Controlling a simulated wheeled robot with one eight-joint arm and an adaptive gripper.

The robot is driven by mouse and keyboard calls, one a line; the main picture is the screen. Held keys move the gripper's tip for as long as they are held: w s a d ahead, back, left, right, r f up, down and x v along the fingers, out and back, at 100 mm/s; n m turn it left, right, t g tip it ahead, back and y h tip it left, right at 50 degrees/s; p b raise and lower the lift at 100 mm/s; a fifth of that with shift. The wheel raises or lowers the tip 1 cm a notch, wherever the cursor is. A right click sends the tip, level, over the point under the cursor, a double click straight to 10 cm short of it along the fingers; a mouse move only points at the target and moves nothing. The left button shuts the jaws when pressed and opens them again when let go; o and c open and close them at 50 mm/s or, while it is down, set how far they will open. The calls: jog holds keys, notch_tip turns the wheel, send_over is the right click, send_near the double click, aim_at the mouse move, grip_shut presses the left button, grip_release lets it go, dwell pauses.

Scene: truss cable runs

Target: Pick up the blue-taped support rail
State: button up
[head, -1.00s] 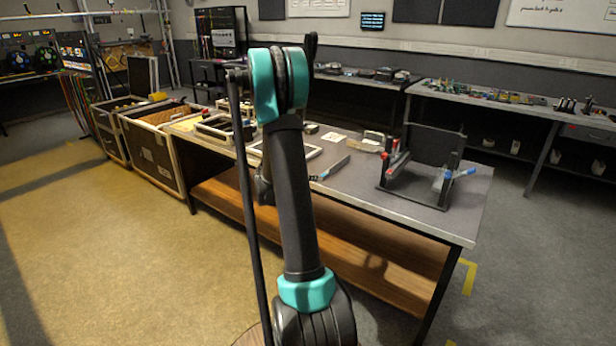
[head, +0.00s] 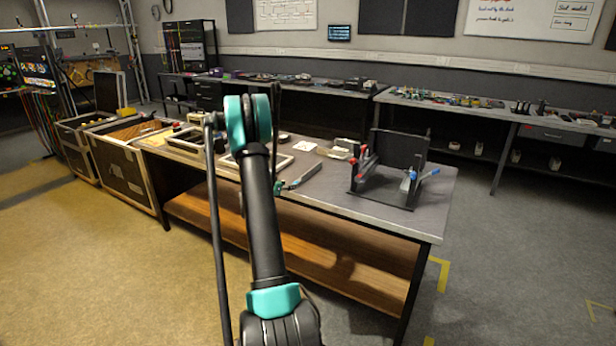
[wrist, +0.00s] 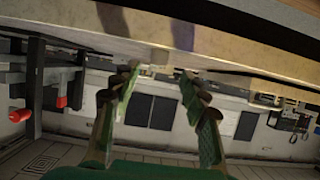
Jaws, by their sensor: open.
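A thin grey bar with a blue part at its near-left end (head: 303,175) lies on the bench; it looks like the blue-taped support rail, but the tape is too small to be sure. A dark stand (head: 385,190) to its right carries red-ended parts at left and a blue-banded part (head: 408,181) at right. My gripper (wrist: 158,78) is open and empty in the wrist view, its green-padded fingers apart. In the head view my arm mostly hides it; a small green part shows beside the arm near the bar's left end. I cannot pick out the bar in the wrist view.
The bench (head: 430,205) has a bare right end and an open wooden shelf below. Frames and small boxes (head: 345,148) lie toward its back and left. Open cases (head: 125,170) stand at left. Red-ended parts (wrist: 62,101) show at left in the wrist view.

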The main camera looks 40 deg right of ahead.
aim_at(299, 182)
jog(key=shift+x, duration=2.9)
jog(key=shift+r, duration=0.15)
jog(key=shift+s, duration=0.1)
jog(key=shift+c, duration=0.4)
grip_shut()
